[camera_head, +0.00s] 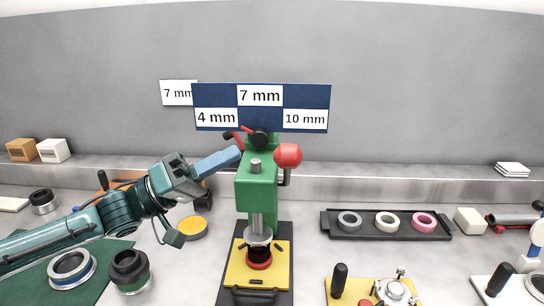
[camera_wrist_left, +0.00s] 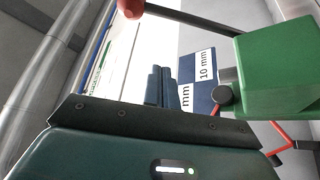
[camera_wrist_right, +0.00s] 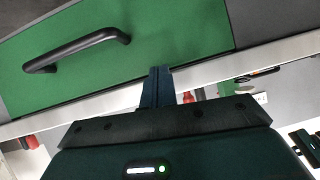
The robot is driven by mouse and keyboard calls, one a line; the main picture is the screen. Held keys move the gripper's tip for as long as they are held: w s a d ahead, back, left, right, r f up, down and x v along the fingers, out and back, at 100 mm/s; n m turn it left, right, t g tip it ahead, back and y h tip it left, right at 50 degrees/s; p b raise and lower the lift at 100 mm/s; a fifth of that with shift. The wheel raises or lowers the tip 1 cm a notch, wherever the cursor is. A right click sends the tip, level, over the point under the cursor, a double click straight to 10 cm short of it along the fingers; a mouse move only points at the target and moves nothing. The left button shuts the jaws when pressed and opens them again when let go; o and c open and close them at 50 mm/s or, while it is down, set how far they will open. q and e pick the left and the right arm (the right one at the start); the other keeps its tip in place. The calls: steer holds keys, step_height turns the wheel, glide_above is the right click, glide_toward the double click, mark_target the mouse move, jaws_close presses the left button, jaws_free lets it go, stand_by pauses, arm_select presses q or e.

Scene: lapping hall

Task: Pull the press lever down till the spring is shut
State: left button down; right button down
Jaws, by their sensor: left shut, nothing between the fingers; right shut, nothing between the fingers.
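The green press (camera_head: 257,188) stands at the middle of the bench. Its lever's red ball knob (camera_head: 288,155) is up beside the top right of the press head. In the left wrist view the lever rod (camera_wrist_left: 190,20) runs from the knob (camera_wrist_left: 131,7) to the green head (camera_wrist_left: 275,72). The dark spring (camera_head: 259,252) sits under the ram, with visible coils. My left gripper (camera_head: 238,153) is shut and empty, its tips beside the upper left of the press head, apart from the knob. My right gripper (camera_wrist_right: 160,75) shows only in its wrist view, shut and empty.
A blue sign with size cards (camera_head: 261,107) stands behind the press. A black tray (camera_head: 440,233) with three rings lies right. A dark cylinder (camera_head: 130,270) and a ring (camera_head: 72,268) are left. A green drawer front (camera_wrist_right: 170,35) with a black handle (camera_wrist_right: 78,50) shows near my right gripper.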

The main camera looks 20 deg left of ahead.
arm_select(q)
step_height(320, 180, up, 3)
steer(key=p, duration=0.3)
glide_above(285, 172)
steer(key=w+a, duration=0.1)
steer(key=a, duration=0.2)
steer(key=shift+s+d+f+b, duration=0.25)
steer(key=shift+s+f, duration=0.3)
steer(key=shift+f, duration=0.2)
steer(key=shift+s+d+f+b, duration=0.1)
steer(key=shift+s+d+f, duration=0.1)
steer(key=shift+s+f, duration=0.45)
arm_select(e)
steer(key=shift+d+r, duration=0.15)
steer(key=shift+r, duration=0.35)
arm_select(q)
steer(key=shift+w+f, duration=0.1)
steer(key=shift+w, duration=0.05)
